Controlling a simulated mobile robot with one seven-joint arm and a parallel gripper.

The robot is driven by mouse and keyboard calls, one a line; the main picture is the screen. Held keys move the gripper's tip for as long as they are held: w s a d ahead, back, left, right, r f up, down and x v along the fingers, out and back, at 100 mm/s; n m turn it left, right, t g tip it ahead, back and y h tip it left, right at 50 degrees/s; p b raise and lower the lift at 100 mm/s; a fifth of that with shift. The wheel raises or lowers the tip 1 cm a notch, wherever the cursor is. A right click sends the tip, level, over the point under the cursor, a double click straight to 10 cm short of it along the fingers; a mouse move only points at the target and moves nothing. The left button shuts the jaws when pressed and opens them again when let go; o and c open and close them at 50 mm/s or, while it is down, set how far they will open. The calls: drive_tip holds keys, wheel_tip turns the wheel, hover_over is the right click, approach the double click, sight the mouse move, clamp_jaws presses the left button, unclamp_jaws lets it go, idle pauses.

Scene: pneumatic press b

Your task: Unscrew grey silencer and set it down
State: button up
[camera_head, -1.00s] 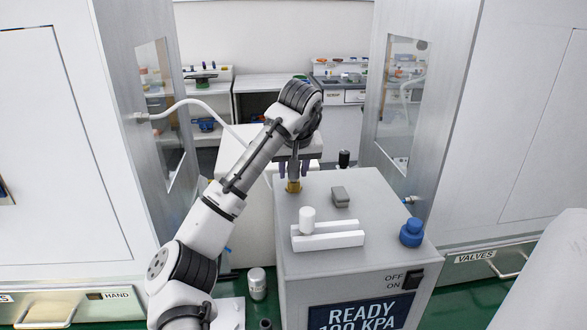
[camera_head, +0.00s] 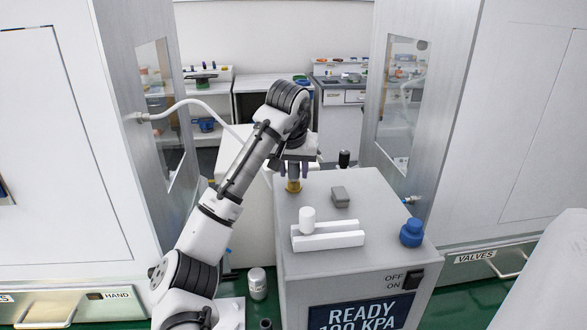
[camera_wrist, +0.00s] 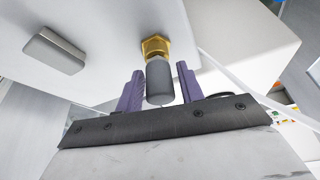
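The grey silencer (camera_wrist: 160,82) is a small rounded cylinder, seen in the wrist view in line with a hexagonal brass fitting (camera_wrist: 155,46) on the pale grey machine box. The fitting also shows in the head view (camera_head: 293,186), on the box's top near its left rear. My gripper (camera_wrist: 160,70) has its two purple fingers on either side of the silencer, with narrow gaps showing, so it looks open around it. In the head view my gripper (camera_head: 294,172) points down over the fitting; the silencer is hidden there.
A black-capped part (camera_head: 344,158) stands behind. A white hose (camera_head: 185,104) runs behind my arm.

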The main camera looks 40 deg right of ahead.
drive_tip(key=c, duration=0.6)
drive_tip(key=shift+o, duration=0.2)
drive_tip(key=shift+n, duration=0.9)
drive_tip(key=shift+n+t+y, duration=0.4)
drive_tip(key=shift+n+y, duration=0.1)
drive_tip(key=shift+n, duration=0.4)
drive_tip(key=shift+n+y, duration=0.3)
drive_tip(key=shift+n, duration=0.5)
